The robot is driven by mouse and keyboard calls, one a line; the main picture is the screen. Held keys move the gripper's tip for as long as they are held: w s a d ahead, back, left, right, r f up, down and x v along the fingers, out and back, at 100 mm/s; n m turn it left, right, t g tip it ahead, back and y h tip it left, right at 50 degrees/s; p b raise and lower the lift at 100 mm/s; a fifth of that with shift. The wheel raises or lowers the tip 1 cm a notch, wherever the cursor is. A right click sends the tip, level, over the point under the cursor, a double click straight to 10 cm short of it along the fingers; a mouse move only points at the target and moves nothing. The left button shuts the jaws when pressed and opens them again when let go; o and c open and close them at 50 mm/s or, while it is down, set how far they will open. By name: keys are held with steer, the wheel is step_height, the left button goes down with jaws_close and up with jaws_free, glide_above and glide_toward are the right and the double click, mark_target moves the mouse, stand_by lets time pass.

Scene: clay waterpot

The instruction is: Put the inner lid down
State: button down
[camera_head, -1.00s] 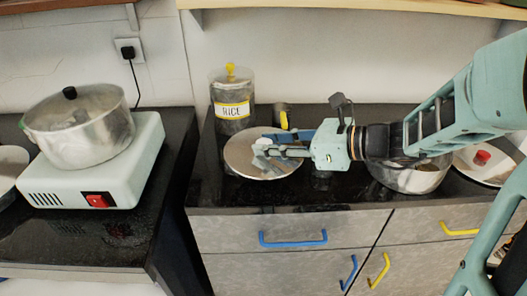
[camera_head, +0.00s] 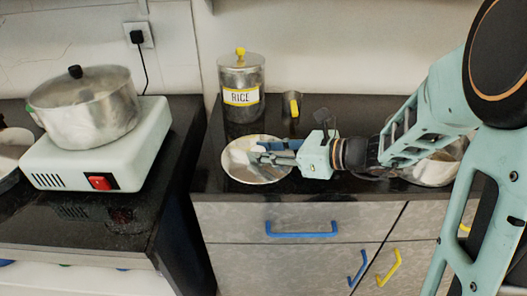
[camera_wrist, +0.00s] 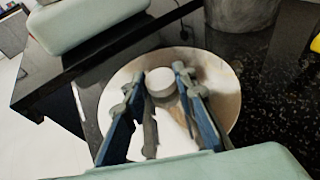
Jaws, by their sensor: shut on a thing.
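The inner lid (camera_head: 238,171) is a round, shiny metal disc with a small pale knob. In the head view it is at the left part of the right counter, in front of the rice jar. In the wrist view the lid (camera_wrist: 222,82) lies level under my fingers, with its knob (camera_wrist: 160,82) between the fingertips. My gripper (camera_head: 264,154) reaches in from the right and is shut on the lid's knob; the fingers also show in the wrist view (camera_wrist: 158,88). I cannot tell whether the lid touches the counter or hangs just above it.
The rice jar (camera_head: 241,78) and a small dark container with yellow (camera_head: 292,104) stand behind the lid. A metal pot (camera_head: 436,170) is partly hidden by my arm at right. A lidded pot (camera_head: 88,112) sits on a pale cooker (camera_head: 135,145) across the gap at left.

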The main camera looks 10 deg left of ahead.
steer(key=shift+f, duration=0.2)
steer(key=c, duration=1.6)
jaws_free()
steer(key=shift+r, duration=0.2)
steer(key=shift+d+r, duration=0.15)
steer(key=shift+d, duration=0.05)
steer(key=p+v, duration=0.3)
steer(key=v, duration=0.8)
steer(key=shift+s+d+r, duration=0.1)
steer(key=shift+s+d, duration=0.05)
steer(key=shift+d, duration=0.15)
